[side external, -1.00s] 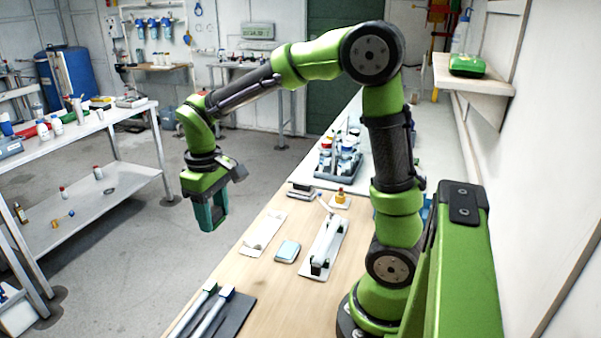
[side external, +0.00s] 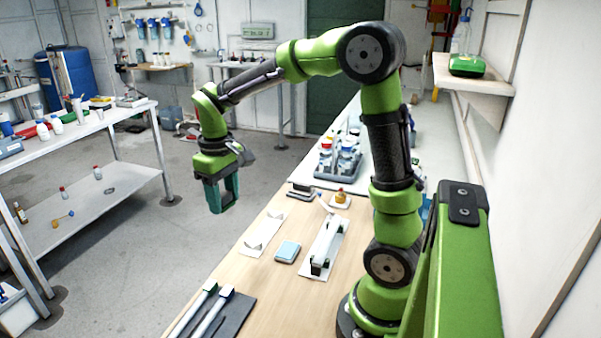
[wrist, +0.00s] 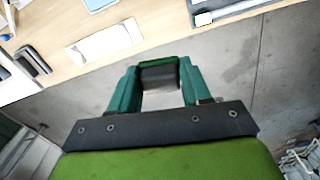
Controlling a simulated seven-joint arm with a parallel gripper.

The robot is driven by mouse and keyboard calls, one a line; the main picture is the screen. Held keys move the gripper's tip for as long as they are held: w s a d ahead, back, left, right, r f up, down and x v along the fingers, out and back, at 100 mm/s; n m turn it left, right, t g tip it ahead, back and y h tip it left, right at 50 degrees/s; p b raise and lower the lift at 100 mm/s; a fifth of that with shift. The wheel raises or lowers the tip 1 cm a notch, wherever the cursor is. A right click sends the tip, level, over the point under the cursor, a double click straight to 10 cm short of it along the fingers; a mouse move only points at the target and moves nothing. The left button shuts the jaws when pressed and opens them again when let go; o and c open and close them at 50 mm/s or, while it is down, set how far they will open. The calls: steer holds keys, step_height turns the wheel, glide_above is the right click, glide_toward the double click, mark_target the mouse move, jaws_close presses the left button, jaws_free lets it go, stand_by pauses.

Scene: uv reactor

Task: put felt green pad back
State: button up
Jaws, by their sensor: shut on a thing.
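My gripper (side external: 221,198) hangs in the air past the left edge of the wooden bench, pointing down. In the wrist view, its teal fingers (wrist: 158,78) are shut on a small dark block with a green face, which looks like the felt green pad (wrist: 158,61). The pad sits between the fingertips, above the grey floor. In the side view the fingers hide the pad.
On the bench (side external: 222,264) are a white plate (side external: 262,232), a light blue block (side external: 287,251), a long white device (side external: 326,246), a black-and-white block (side external: 301,191) and a dark mat (side external: 236,318) with two handled tools. A bottle rack (side external: 338,165) stands farther back.

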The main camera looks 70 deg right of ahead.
steer(key=s+d+f+m, duration=0.1)
steer(key=s+d+f, duration=0.15)
steer(key=d, duration=0.35)
steer(key=s+d+f+m, duration=0.1)
steer(key=s+d, duration=0.2)
steer(key=d, duration=0.3)
steer(key=n, duration=0.4)
glide_above(303, 233)
step_height(303, 233, down, 4)
step_height(303, 233, down, 10)
steer(key=shift+a+f, duration=0.1)
steer(key=shift+f, duration=0.1)
steer(key=o, duration=1)
